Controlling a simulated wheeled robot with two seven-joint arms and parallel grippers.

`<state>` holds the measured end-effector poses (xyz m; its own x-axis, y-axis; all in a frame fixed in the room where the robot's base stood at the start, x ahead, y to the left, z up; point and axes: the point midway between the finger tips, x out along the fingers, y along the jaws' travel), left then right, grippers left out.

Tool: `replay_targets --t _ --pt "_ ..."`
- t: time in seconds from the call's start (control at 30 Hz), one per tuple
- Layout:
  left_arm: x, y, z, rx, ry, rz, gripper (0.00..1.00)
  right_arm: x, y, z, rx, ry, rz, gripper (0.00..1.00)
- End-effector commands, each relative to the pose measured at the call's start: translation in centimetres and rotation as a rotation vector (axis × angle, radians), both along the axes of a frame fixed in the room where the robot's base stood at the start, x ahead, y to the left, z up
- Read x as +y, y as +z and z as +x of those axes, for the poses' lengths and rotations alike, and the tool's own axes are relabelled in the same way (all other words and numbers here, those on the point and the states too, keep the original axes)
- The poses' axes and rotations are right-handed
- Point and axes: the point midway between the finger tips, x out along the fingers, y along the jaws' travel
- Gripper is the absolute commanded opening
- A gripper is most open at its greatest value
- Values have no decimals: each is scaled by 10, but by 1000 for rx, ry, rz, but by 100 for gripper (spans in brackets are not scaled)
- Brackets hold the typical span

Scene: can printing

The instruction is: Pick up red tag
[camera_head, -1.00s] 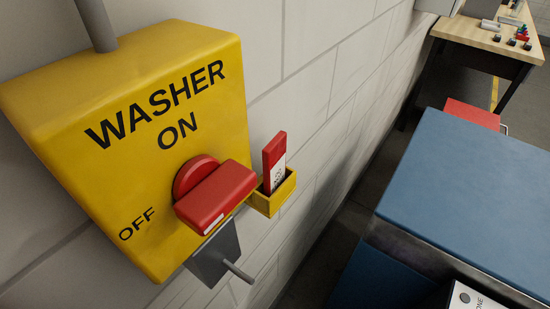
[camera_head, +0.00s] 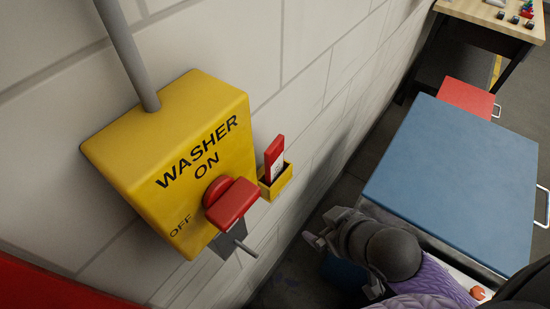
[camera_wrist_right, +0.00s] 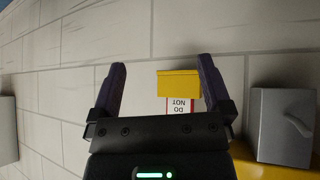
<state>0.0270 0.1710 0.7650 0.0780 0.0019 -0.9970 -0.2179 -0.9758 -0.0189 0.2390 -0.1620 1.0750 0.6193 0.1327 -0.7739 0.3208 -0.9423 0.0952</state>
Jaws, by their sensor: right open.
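The red tag (camera_head: 274,153) stands in a small yellow holder (camera_head: 276,184) on the wall, right of the washer switch box. Its upper part sticks out, red with a white printed label. In the right wrist view the tag's white label (camera_wrist_right: 182,105) shows upside down below the holder (camera_wrist_right: 178,84), partly hidden by my gripper body. My right gripper (camera_head: 318,229) is open and empty, below and right of the holder in the head view, apart from the tag. In the wrist view its two fingers (camera_wrist_right: 162,66) are spread. My left gripper is not in view.
The yellow washer box (camera_head: 175,165) with its red handle (camera_head: 232,203) and grey bracket (camera_head: 228,244) juts from the wall, left of the holder. A blue-topped cart (camera_head: 455,180) stands at right, with a red cart (camera_head: 467,97) behind. A wooden table (camera_head: 490,12) is farther back.

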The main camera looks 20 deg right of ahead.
Motion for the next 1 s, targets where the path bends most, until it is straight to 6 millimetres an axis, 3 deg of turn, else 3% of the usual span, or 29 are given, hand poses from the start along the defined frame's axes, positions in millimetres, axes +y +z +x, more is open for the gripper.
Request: replay_targets --t 0.2,0.43,0.7,1.0 --pt "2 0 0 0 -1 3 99 -1 41 38 -269 251 145 100" --pt "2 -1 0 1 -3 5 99 1 83 48 -374 426 325 100" --pt "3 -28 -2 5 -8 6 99 18 74 68 -388 436 342 100" --pt "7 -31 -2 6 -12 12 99 36 70 88 -387 435 342 100"
